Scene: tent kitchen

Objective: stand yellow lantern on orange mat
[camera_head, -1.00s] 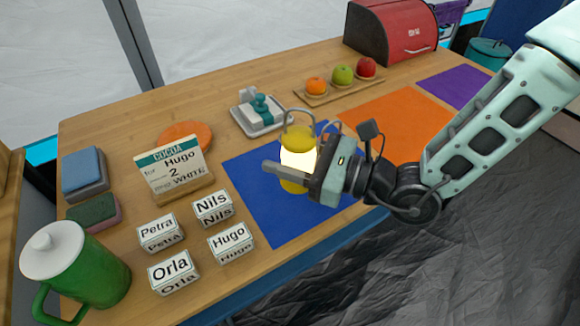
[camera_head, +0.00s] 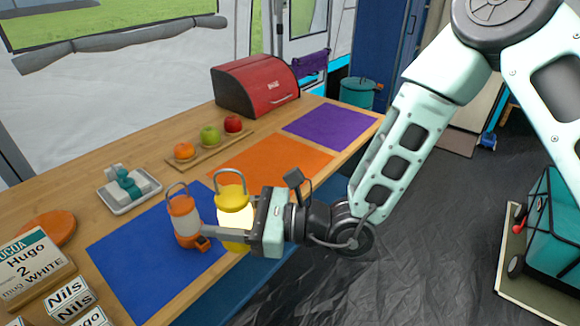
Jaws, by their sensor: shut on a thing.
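An orange lantern (camera_head: 184,220) stands on the blue mat just left of the yellow one. A purple mat (camera_head: 333,125) lies farther right. A board with fruit (camera_head: 208,146) and a red bread box (camera_head: 257,85) are behind the orange mat. A white tray (camera_head: 128,195) is at left.

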